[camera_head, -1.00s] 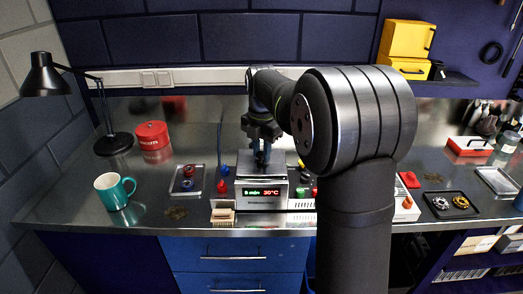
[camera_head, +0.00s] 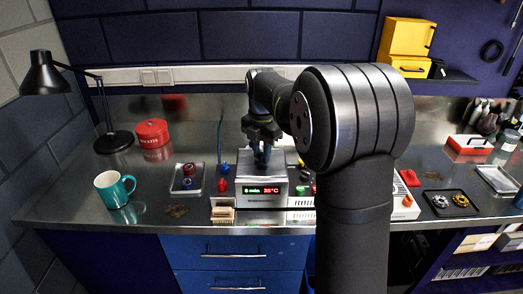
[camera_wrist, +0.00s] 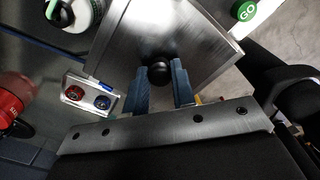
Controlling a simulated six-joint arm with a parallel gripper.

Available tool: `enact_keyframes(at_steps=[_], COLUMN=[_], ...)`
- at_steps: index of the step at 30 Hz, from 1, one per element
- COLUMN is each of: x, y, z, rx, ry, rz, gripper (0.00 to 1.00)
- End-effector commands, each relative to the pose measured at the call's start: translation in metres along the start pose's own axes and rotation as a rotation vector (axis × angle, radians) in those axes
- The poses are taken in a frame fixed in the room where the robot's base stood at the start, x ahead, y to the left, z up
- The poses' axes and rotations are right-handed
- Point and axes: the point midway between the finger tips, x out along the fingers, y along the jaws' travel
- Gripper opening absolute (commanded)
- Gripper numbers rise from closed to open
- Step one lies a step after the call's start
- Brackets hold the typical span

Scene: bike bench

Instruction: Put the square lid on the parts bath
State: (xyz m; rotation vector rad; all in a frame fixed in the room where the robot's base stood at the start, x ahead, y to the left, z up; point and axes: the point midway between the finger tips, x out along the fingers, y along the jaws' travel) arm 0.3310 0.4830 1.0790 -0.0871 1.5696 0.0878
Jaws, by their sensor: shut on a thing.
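The parts bath (camera_head: 262,196) is a silver box with a lit red display, near the front of the bench in the head view. My gripper (camera_head: 262,150) is above it, pointing down. In the wrist view my gripper (camera_wrist: 161,84) has its two blue fingers shut on the black knob of the square lid (camera_wrist: 125,45). The lid is a flat silver plate and looks turned at an angle in that view. In the head view the lid is hard to tell from the bath top, so I cannot tell whether it touches the rim.
A black tray (camera_head: 437,208) is to the right. A green GO disc (camera_wrist: 243,10) shows in the wrist view.

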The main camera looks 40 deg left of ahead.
Motion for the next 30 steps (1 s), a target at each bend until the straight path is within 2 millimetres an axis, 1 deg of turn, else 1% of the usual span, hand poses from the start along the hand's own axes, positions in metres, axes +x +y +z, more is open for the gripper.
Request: enact_keyframes(at_steps=[1,2,3,5,6,13,17,20,23,30], x=[0.001,0.001,0.001,0.001,0.001,0.001,-0.006,-0.020,-0.041,-0.101], y=[0.000,0.000,0.000,0.000,0.000,0.000,0.001,0.001,0.001,0.001], z=[0.000,0.000,0.000,0.000,0.000,0.000,0.001,0.001,0.001,0.001], rx=[0.000,0.000,0.000,0.000,0.000,0.000,0.000,0.000,0.000,0.000], ry=[0.000,0.000,0.000,0.000,0.000,0.000,-0.002,-0.002,-0.004,-0.003], rz=[0.000,0.000,0.000,0.000,0.000,0.000,0.002,0.003,0.005,0.004], gripper=[0.00,0.27,0.35,0.47,0.49,0.49,0.49,0.49,0.49,0.49])
